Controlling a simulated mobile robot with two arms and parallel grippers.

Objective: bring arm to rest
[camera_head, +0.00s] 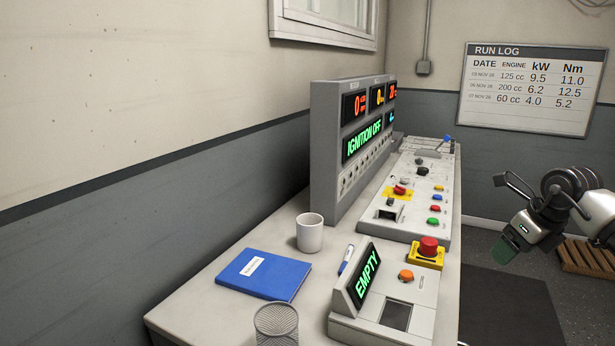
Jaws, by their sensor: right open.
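My right arm comes in from the right edge, and its gripper (512,214) hangs in the air to the right of the control desk (190,307). The gripper is open, with nothing seen between its fingers. It is apart from the desk and the button panel (412,216). My left gripper is out of view.
The desk holds a white mug (309,233), a blue notebook (263,275), a wire cup (276,325), a marker (346,259), an "EMPTY" display (363,279) and a red emergency button (428,246). A tall "IGNITION OFF" console (334,160) stands behind. A wooden pallet (588,258) lies on the floor at right.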

